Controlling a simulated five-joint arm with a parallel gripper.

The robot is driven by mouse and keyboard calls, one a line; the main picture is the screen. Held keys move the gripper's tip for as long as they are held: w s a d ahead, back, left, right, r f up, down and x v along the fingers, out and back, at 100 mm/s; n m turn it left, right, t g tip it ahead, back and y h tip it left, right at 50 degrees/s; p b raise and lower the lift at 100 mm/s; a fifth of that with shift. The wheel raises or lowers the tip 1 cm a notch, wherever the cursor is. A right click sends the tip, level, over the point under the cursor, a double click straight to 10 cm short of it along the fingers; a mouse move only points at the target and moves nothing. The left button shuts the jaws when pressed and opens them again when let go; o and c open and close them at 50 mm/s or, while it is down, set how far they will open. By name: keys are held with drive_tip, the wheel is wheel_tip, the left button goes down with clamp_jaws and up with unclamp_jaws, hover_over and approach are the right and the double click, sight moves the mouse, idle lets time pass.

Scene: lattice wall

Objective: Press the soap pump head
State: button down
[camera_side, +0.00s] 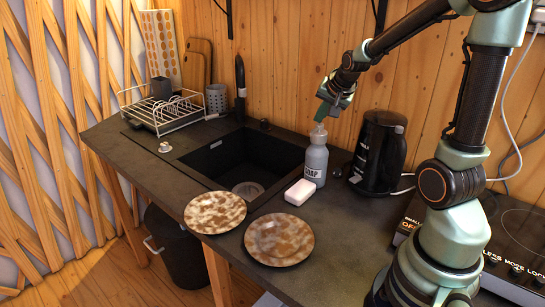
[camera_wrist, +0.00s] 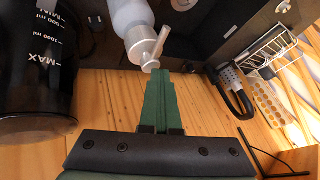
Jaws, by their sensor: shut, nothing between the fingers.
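The soap bottle (camera_side: 316,161) is grey with a SOAP label and stands upright on the dark counter, right of the sink. Its white pump head (camera_side: 318,131) sits on top. My gripper (camera_side: 320,114) is shut with green fingers, just above the pump head and pointing down at it. In the wrist view, the fingertips (camera_wrist: 161,73) are close to the pale pump head (camera_wrist: 151,63); I cannot tell whether they touch. The bottle (camera_wrist: 131,15) shows there only in part, cut off by the top edge.
A black kettle (camera_side: 379,153) stands close on the bottle's right. A white soap bar (camera_side: 299,192) lies in front of the bottle. Two mottled plates (camera_side: 279,240) sit at the counter's front. A black sink (camera_side: 232,154) and a dish rack (camera_side: 163,108) are to the left.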

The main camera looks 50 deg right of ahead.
sight(320, 125)
drive_tip(key=shift+r, duration=1.1)
drive_tip(key=shift+r, duration=0.1)
drive_tip(key=shift+r, duration=2.4)
drive_tip(key=s+a+f+n+y, duration=0.1)
drive_tip(key=s+a+n, duration=0.2)
drive_tip(key=a, duration=0.4)
drive_tip(key=s+a+n+y, duration=0.1)
drive_tip(key=s+a+n, duration=0.2)
drive_tip(key=a+n, duration=0.3)
drive_tip(key=s+a+f+n+y, duration=0.1)
drive_tip(key=a+n, duration=0.4)
drive_tip(key=a, duration=0.5)
drive_tip(key=shift+s+a+f+g+y, duration=0.25)
drive_tip(key=shift+s+y, duration=0.25)
drive_tip(key=shift+s, duration=0.65)
